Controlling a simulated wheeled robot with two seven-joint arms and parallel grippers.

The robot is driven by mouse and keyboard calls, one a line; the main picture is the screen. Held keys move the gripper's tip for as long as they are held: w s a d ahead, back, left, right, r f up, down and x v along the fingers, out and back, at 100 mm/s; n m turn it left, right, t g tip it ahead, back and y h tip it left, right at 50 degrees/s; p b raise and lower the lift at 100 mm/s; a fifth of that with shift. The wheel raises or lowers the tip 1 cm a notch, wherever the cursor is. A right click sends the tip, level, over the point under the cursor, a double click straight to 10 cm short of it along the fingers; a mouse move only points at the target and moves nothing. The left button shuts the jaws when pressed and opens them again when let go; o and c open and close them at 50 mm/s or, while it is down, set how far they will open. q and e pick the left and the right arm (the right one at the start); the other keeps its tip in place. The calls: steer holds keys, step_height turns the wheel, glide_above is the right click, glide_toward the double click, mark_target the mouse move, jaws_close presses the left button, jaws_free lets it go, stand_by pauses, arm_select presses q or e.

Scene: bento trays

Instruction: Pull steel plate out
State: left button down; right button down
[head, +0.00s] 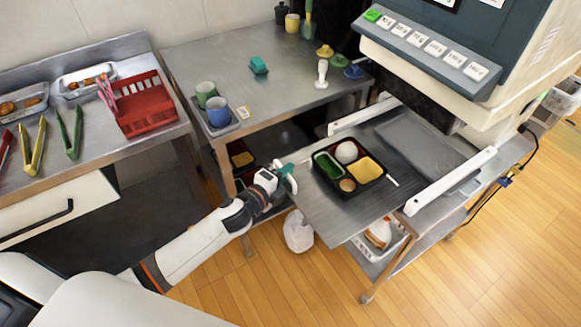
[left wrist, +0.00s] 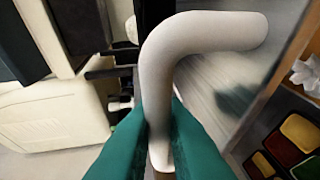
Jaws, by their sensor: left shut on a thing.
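The steel plate (head: 346,217) juts out from under the big machine, between two white side rails. A black bento box (head: 366,186) with egg, green, yellow and brown fillings sits on it. My left gripper (head: 290,178), with teal fingers, is at the plate's left edge. In the left wrist view, the teal fingers (left wrist: 162,125) are closed around a pale bent bar handle (left wrist: 190,38). How the handle joins the plate is hidden. My right gripper is not in view.
The machine (head: 520,60) with labelled buttons stands over the plate. A steel table (head: 290,85) with cups (head: 218,112) is behind and left. A counter with tongs and a red basket (head: 150,108) is at far left. Wooden floor is open in front.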

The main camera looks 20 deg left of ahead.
arm_select(q)
steer(key=shift+s+a, duration=0.55)
steer(key=shift+s, duration=0.2)
steer(key=c, duration=1.5)
jaws_free()
steer(key=v, duration=1.2)
